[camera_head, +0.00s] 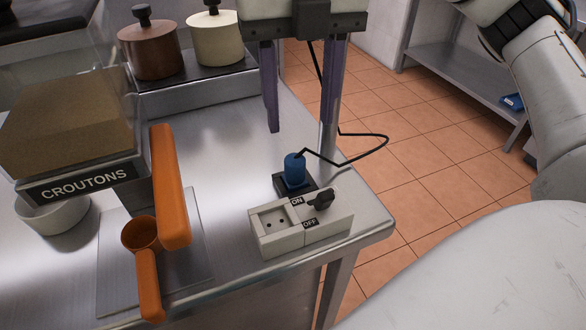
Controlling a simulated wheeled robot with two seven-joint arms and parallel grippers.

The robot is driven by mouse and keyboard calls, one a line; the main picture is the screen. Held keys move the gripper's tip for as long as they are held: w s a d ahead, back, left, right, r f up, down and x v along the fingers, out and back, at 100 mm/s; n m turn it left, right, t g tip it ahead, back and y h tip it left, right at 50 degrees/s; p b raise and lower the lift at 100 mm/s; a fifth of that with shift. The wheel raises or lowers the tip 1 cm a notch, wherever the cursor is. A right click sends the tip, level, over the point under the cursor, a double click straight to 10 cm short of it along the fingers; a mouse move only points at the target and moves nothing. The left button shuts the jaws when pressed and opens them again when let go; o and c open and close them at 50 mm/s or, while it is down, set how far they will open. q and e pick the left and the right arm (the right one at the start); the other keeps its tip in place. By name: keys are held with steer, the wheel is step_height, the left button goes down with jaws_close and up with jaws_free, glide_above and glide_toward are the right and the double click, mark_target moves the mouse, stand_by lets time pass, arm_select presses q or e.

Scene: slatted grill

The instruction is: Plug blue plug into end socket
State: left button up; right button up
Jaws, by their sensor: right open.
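The blue plug (295,168) stands upright at a dark square base behind the socket block, near the counter's right edge. A black cable runs from its top. Whether it is seated in that base is unclear. The pale socket block (280,241) has an empty two-hole recess (271,221) at its left end. A black knob (321,200) with ON and OFF labels is at its right. My right gripper (300,124) points down with its fingers wide apart, empty, above and behind the plug. My left gripper does not show.
An orange-handled scoop (147,266) and a CROUTONS bin (75,142) are to the left, with a white bowl (57,217). Two pots, brown (150,52) and cream (215,39), stand at the back. The cable (372,154) loops over the counter's right edge.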

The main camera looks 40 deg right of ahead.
mark_target(294, 157)
step_height(294, 157, down, 4)
steer(key=shift+f+b, duration=0.15)
steer(key=shift+b, duration=0.55)
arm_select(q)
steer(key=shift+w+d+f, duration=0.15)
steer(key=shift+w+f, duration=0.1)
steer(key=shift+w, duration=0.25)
arm_select(e)
steer(key=shift+f, duration=0.15)
steer(key=f, duration=0.5)
steer(key=shift+w+a+f+b, duration=0.1)
steer(key=shift+a+f+b, duration=0.05)
steer(key=shift+a+b, duration=0.2)
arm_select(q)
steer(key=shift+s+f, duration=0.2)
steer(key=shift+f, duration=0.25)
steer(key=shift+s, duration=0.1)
arm_select(e)
steer(key=c, duration=1)
